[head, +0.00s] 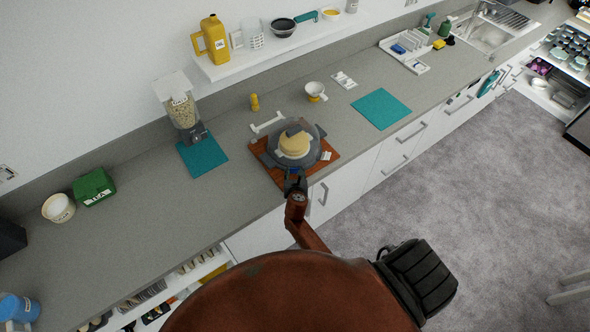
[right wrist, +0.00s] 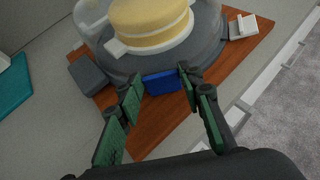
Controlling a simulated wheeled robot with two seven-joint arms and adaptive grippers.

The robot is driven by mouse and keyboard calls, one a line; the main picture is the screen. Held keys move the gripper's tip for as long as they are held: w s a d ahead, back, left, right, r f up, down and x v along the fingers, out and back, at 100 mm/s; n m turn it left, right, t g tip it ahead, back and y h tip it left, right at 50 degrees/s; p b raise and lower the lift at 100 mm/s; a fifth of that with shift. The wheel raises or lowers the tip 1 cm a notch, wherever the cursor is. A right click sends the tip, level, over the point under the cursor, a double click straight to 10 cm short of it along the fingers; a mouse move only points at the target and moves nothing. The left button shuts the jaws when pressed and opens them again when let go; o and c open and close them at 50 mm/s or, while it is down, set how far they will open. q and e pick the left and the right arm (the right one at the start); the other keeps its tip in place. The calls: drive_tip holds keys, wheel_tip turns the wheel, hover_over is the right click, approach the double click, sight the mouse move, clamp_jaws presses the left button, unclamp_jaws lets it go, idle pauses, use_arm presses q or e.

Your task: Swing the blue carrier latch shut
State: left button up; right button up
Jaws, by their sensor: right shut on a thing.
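The round grey cake carrier (head: 309,157) with a clear dome sits on a brown wooden board on the counter. A pale yellow cake (head: 294,144) shows inside it. In the right wrist view, the blue latch (right wrist: 161,84) is at the near rim of the carrier base, against its side. My right gripper (right wrist: 160,80) is at this latch, with one green-padded finger on each side of it, shut on it. In the head view my right gripper (head: 295,185) hides most of the latch. My left gripper is not in view.
A white bone-shaped piece (head: 267,122) lies behind the board. A cereal dispenser (head: 181,105) stands left, a white cup (head: 315,90) behind. The counter front edge is close.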

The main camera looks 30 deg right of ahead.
drive_tip(key=shift+w+d+r+g, duration=0.1)
drive_tip(key=shift+w+g, duration=0.1)
drive_tip(key=shift+g, duration=0.2)
idle(0.4)
drive_tip(key=o, duration=1.2)
drive_tip(key=shift+c, duration=0.2)
drive_tip(key=v, duration=1.2)
drive_tip(key=shift+d, duration=0.2)
drive_tip(key=shift+r, duration=0.15)
